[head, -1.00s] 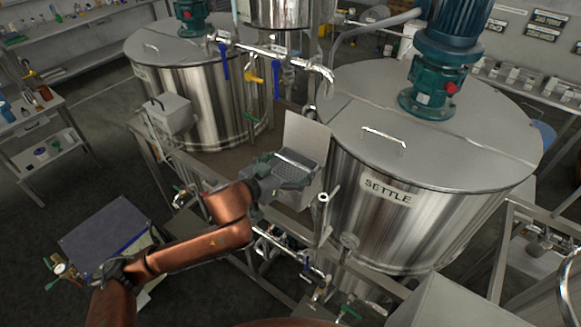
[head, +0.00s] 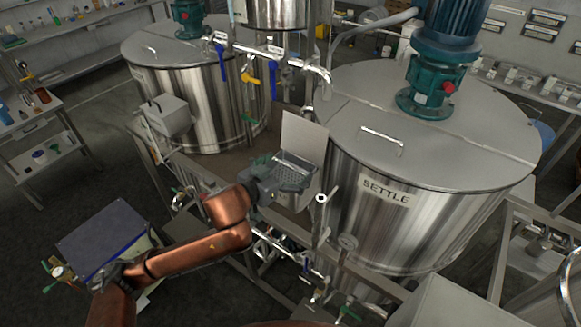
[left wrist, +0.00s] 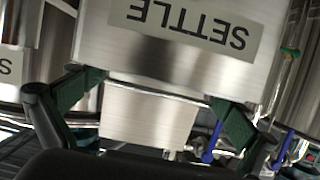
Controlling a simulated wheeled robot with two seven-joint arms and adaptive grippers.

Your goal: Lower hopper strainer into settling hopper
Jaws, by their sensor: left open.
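The settling hopper (head: 300,198) is a small grey metal box left of the big SETTLE tank, with its lid (head: 304,138) standing up. The hopper strainer (head: 294,174) is a grey perforated piece at the hopper's mouth; how deep it sits is unclear. My left gripper (head: 270,170) is open just left of the strainer, partly hiding the hopper. In the left wrist view its fingers (left wrist: 158,95) are spread wide, with the hopper front (left wrist: 190,60) and its upside-down SETTLE label beyond. The strainer is not clearly seen there. My right gripper is out of view.
The SETTLE tank (head: 420,150) with a blue-green motor stands right of the hopper. Another steel tank (head: 205,110) stands behind left. Pipes with blue-handled valves (head: 273,85) run above and behind the hopper. The floor at lower left holds a dark-topped cart (head: 105,235).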

